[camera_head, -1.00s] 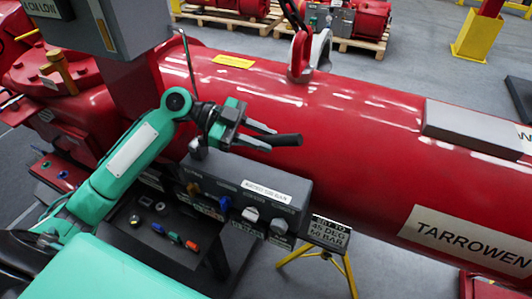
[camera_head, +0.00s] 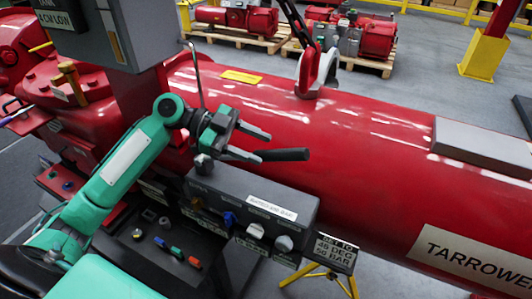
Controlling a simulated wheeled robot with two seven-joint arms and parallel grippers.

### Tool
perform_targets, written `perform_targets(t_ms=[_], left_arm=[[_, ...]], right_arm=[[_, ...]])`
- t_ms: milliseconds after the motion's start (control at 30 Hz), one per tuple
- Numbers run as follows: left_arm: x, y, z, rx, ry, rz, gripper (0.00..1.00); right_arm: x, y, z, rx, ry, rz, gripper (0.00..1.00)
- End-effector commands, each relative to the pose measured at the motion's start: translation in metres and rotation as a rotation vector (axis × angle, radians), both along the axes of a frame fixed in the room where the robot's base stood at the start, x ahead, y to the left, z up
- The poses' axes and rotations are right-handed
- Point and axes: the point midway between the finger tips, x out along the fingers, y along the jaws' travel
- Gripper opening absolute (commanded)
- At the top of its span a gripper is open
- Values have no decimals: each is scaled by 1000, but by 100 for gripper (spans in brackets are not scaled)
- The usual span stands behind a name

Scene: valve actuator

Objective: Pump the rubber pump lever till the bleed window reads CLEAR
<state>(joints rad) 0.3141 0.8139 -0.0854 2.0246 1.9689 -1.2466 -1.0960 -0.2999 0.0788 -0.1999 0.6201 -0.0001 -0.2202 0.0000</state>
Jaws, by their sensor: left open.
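The black rubber pump lever (camera_head: 287,155) sticks out to the right above the grey pump block (camera_head: 230,197), roughly level. My left gripper (camera_head: 265,147) is open, its two fingers pointing right. Its lower fingertip overlaps the left part of the lever in the picture, and its upper finger is above it. I cannot tell whether they touch. The lever's left part is hidden behind the lower finger. I cannot make out a bleed window reading in the head view. My right gripper is not in view.
The block's front carries a white label (camera_head: 272,208) and several knobs, one blue (camera_head: 229,219). A dark tray (camera_head: 165,240) with small coloured parts is below left. A large red cylinder (camera_head: 380,150) lies behind. A yellow stand (camera_head: 325,275) holds a sign (camera_head: 333,250).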

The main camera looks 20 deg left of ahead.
Motion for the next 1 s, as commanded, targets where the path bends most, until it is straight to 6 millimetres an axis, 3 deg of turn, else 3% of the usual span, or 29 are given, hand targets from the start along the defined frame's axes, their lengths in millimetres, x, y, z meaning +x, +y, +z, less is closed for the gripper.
perform_targets(t_ms=[33, 200, 433, 600, 1000], left_arm=[[-1, 13, -3, 4, 0, 4, 46], [-7, 50, 10, 1, -1, 3, 46], [-13, 88, 24, 1, -1, 3, 46], [-15, 98, 29, 0, -1, 1, 46], [-15, 100, 30, 0, -1, 1, 46]], right_arm=[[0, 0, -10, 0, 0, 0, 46], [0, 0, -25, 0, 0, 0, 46], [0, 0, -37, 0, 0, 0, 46], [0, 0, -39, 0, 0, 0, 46], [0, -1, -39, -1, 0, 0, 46]])
